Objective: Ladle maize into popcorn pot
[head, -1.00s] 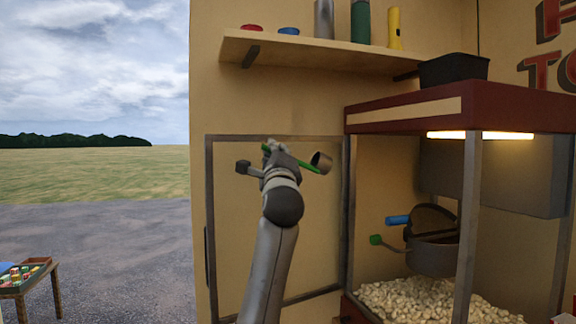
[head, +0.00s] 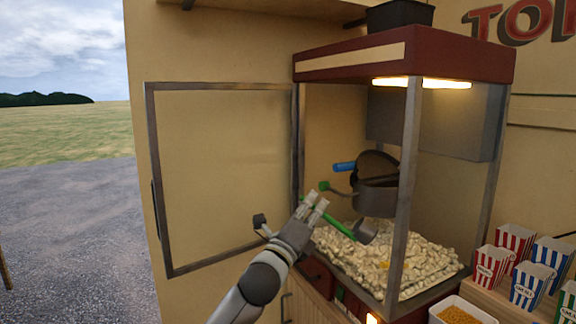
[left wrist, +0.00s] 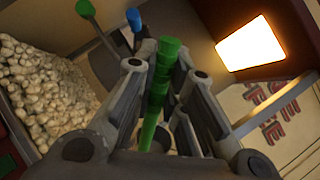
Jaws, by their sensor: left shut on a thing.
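My left gripper (head: 314,204) is shut on the green handle of a ladle (head: 340,229), at the machine's open front. The ladle's grey cup (head: 366,232) is in front of the popcorn pile, below the pot; I cannot see into it. Yellow maize (head: 459,315) lies in a white tub (head: 438,308) at the bottom right. My right gripper is not in view.
The machine's framed door (head: 152,180) stands open at the left. A metal post (head: 407,180) is right of the pot. Blue (head: 344,167) and green (head: 324,187) handles stick out left from the pot. Popcorn (head: 420,262) covers the floor below. Striped boxes (head: 492,267) stand at the right.

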